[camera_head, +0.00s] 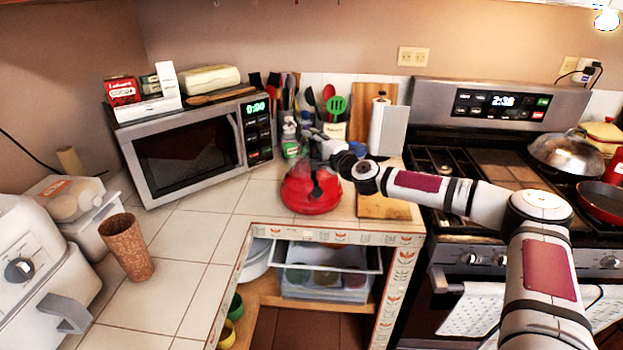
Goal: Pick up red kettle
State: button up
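The red kettle (311,196) stands on the white tiled counter in the middle of the view, right of the microwave and near the counter's front corner. Its body is round and red with a dark part on top. My arm reaches in from the right, and my gripper (316,172) is at the top of the kettle. The gripper is small and blurred here and overlaps the kettle's top. I cannot tell whether its fingers touch the kettle or whether they are open or shut.
The microwave (187,150) is left of the kettle. Bottles (290,140), utensils (328,95) and a paper towel roll (379,122) stand behind it. A brown cup (126,248) stands at the left; tiles between are clear.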

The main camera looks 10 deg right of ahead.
jog(key=shift+w+a, duration=0.1)
jog(key=shift+w, duration=0.15)
grip_shut()
jog(key=shift+r, duration=0.2)
jog(key=shift+r, duration=0.15)
